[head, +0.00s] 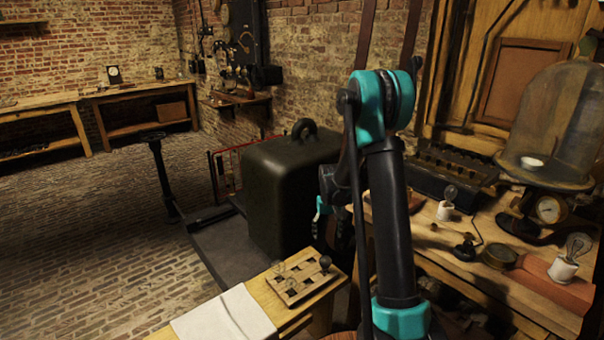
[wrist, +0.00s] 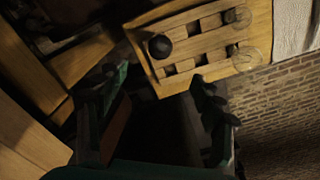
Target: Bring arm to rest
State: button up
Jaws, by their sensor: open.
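My arm stands folded in the middle of the head view, its dark forearm rising to a teal elbow. My gripper (head: 322,212) hangs behind the forearm, partly hidden by it, between the dark green domed case and the right-hand table. In the wrist view my gripper (wrist: 155,98) is open, its two dark fingers wide apart with nothing between them. A wooden rack (head: 302,292) with slots holds glass bulbs and a dark round-topped piece (head: 325,263). The rack also shows in the wrist view (wrist: 208,62), beyond the fingertips and apart from them.
A white cloth (head: 225,318) lies beside the rack on a narrow wooden table. The dark green case (head: 283,195) stands behind it. The right table carries a glass bell jar (head: 560,120), a gauge (head: 549,209) and bulbs on white bases. The brick floor at left is open.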

jog(key=s+d+r+t, duration=0.2)
jog(key=s+r, duration=0.8)
jog(key=s, duration=0.4)
jog(key=s+d+t, duration=0.2)
jog(key=s, duration=1.4)
jog(key=shift+f, duration=0.35)
